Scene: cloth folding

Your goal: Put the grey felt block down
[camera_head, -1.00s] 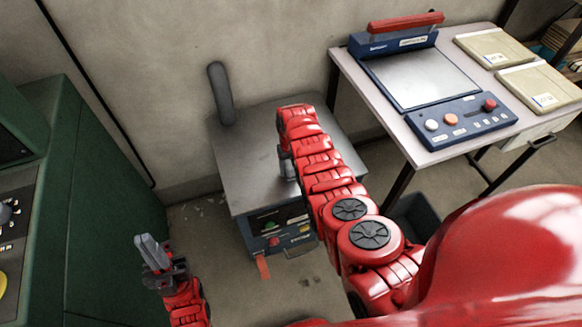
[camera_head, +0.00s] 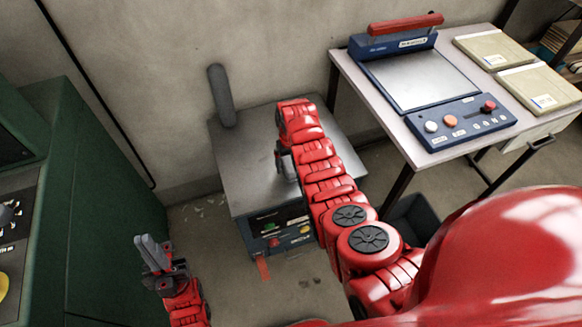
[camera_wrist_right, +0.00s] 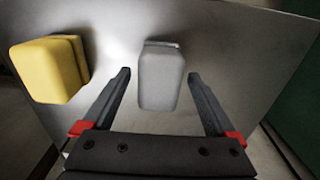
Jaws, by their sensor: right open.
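The grey felt block (camera_wrist_right: 161,77) stands on the bare metal top of a low cabinet in the right wrist view. My right gripper (camera_wrist_right: 159,82) is open, with one finger on each side of the block and a visible gap to each. In the head view my red right arm reaches over the cabinet top (camera_head: 245,150) and hides most of that gripper. A yellow block (camera_wrist_right: 45,70) stands to the left of the grey one in the wrist view. My left gripper (camera_head: 148,250) is at the lower left, away from the cabinet, with nothing seen in it.
A dark grey upright post (camera_head: 221,95) stands at the cabinet's back left. A table (camera_head: 345,75) at the right carries a blue press with a red handle (camera_head: 405,23) and two beige packets (camera_head: 495,48). A green machine (camera_head: 110,190) stands at the left.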

